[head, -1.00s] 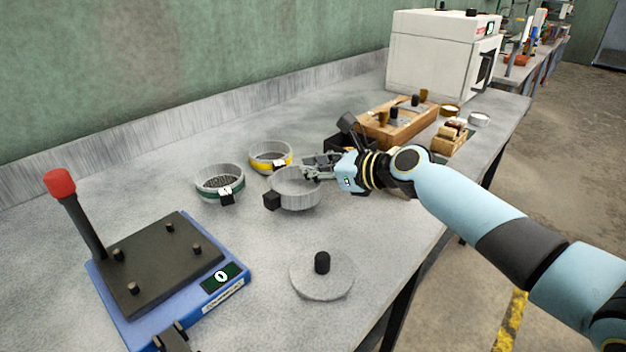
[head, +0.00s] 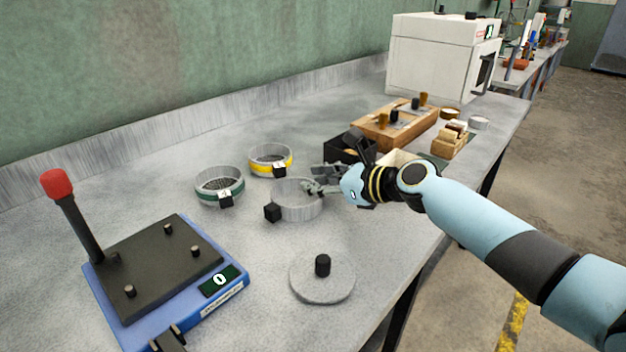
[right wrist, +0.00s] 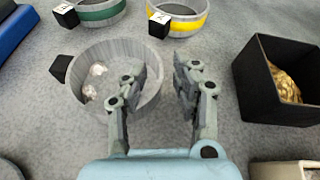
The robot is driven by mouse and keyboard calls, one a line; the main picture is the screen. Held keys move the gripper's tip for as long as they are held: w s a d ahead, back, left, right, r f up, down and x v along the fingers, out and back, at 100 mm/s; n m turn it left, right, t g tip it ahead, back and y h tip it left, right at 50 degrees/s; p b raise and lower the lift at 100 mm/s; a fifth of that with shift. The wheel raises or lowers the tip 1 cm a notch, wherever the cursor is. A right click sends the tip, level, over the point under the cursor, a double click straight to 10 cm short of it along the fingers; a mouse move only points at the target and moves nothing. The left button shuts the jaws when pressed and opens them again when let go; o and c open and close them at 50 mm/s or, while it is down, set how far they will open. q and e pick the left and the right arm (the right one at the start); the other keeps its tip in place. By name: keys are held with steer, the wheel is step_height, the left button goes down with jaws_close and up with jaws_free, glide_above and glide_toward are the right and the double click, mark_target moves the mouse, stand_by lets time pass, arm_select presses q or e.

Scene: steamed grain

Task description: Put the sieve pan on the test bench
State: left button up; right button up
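The sieve pan (head: 292,205), a plain grey round pan with a black block on its side, sits on the grey test bench (head: 235,265). Its open top and some pale spots inside show in the right wrist view (right wrist: 82,92). My right gripper (head: 318,185) is at the pan's right side. In the right wrist view my right gripper (right wrist: 167,75) has its fingers apart, the left one overlapping the pan's rim and the right one outside it. No grip on the pan shows. A dark piece at the bottom edge may be my left gripper (head: 168,341); its state is unclear.
A green-banded sieve (head: 220,190) and a yellow-banded sieve (head: 270,163) stand behind the pan. A round lid (head: 322,284) lies in front. A blue scale (head: 175,315) is at left. A black box (right wrist: 258,95) is close to the right gripper.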

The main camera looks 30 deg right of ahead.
steer(key=p+v, duration=0.1)
steer(key=v, duration=0.9)
steer(key=shift+s+d+r, duration=0.1)
steer(key=shift+s+r, duration=0.1)
steer(key=shift+s, duration=0.1)
